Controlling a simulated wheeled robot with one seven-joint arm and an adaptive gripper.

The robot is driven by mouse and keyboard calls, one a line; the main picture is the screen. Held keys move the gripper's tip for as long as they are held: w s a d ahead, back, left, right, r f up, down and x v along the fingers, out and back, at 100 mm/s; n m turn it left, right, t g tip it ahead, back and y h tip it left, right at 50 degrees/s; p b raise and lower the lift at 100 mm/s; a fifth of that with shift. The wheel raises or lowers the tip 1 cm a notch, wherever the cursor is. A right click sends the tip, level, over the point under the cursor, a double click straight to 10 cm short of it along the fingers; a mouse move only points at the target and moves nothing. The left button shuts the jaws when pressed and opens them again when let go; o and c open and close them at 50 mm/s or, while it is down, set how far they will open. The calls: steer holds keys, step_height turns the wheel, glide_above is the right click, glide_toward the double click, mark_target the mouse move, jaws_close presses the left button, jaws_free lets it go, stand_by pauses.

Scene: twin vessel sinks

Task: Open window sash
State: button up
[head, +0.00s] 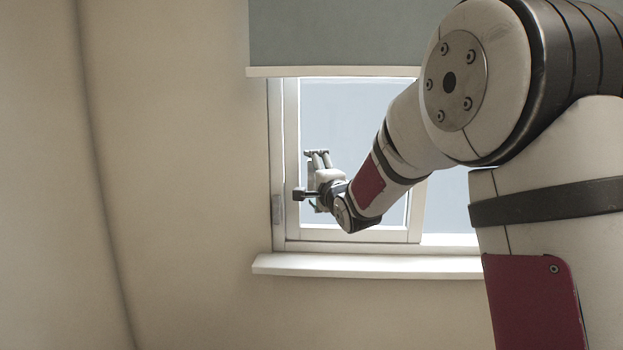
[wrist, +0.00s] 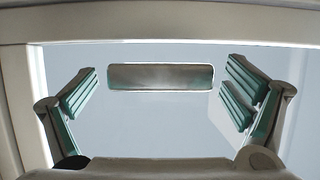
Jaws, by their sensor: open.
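The window sash (head: 416,212) is a white frame around pale blue-grey glass, set in a white window frame behind my arm. My gripper (head: 317,154) is in front of its left part. In the wrist view my gripper (wrist: 161,92) is open, with its teal-padded fingers spread to both sides. A grey metallic bar (wrist: 160,77) lies between and beyond them, touching neither finger. It looks like a handle, but I cannot tell what it is fixed to. A white frame member (wrist: 160,23) crosses the top of the wrist view. My arm hides part of the sash in the head view.
A grey blind (head: 335,32) covers the upper window, its pale bottom bar (head: 335,71) above the gripper. A white sill (head: 365,264) juts out below. Beige wall (head: 180,180) lies to the left. A small grey fitting (head: 276,208) is on the left frame.

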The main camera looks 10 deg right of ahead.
steer(key=shift+w, duration=0.5)
steer(key=shift+s, duration=0.1)
steer(key=c, duration=1.6)
